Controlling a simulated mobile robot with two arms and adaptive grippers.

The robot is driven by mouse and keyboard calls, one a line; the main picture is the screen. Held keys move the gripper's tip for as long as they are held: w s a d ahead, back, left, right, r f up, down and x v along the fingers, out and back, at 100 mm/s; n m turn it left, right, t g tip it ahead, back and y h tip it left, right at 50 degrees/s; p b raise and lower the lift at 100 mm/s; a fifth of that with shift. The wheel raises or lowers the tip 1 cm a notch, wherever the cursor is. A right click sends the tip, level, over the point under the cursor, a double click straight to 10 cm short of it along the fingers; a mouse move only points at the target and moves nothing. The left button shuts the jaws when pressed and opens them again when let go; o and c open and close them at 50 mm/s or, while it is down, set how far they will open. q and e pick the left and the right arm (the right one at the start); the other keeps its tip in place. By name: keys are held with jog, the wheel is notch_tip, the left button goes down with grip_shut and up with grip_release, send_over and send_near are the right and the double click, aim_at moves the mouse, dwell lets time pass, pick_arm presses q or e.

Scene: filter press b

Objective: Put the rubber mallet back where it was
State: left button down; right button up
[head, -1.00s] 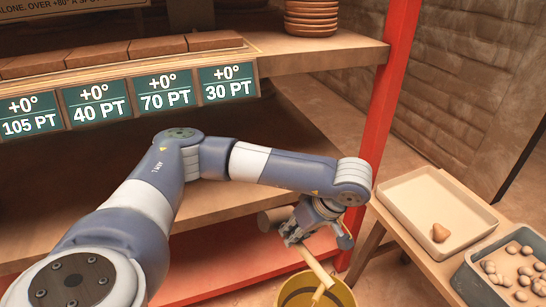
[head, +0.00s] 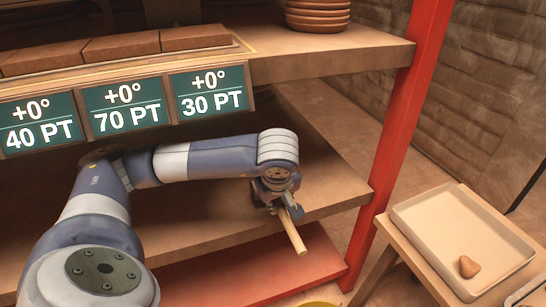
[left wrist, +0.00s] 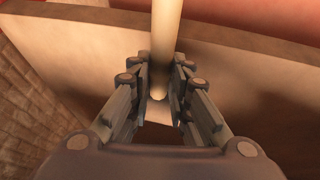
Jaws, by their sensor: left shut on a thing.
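My left gripper (head: 282,207) is shut on the pale wooden handle (head: 294,234) of the rubber mallet, in front of the middle shelf's front edge. The handle slants down and to the right, with its free end in the air. The mallet's head does not show in the head view; my gripper and arm cover that area. In the left wrist view the handle (left wrist: 165,35) runs between the two fingers (left wrist: 160,75) from the top edge. The mallet's head is not visible there either. My right gripper is not in view.
The rack's middle shelf (head: 325,180) is bare around my arm, with a red lower shelf (head: 300,268) below. A red post (head: 405,125) stands to the right. A table with a cream tray (head: 455,225) is beyond it. A yellow rim (head: 318,304) shows at the bottom edge.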

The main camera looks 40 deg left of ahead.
pick_arm(q)
jog(key=w+a, duration=0.1)
jog(key=w, duration=0.1)
jog(key=w+a, duration=0.2)
jog(key=shift+a+r, duration=0.15)
jog(key=shift+a, duration=0.05)
jog(key=w+a, duration=0.2)
jog(key=w, duration=0.1)
jog(key=w+a+b, duration=0.1)
jog(key=w+a, duration=0.4)
jog(key=w, duration=0.1)
jog(key=shift+a, duration=0.2)
jog(key=shift+w+a+b, duration=0.3)
jog(key=shift+w+a, duration=0.05)
notch_tip(320, 180, down, 3)
jog(key=shift+f+b, duration=0.2)
jog(key=shift+b, duration=0.35)
jog(key=c, duration=1.5)
grip_release()
jog(key=shift+s+f, duration=0.1)
jog(key=shift+f, duration=0.05)
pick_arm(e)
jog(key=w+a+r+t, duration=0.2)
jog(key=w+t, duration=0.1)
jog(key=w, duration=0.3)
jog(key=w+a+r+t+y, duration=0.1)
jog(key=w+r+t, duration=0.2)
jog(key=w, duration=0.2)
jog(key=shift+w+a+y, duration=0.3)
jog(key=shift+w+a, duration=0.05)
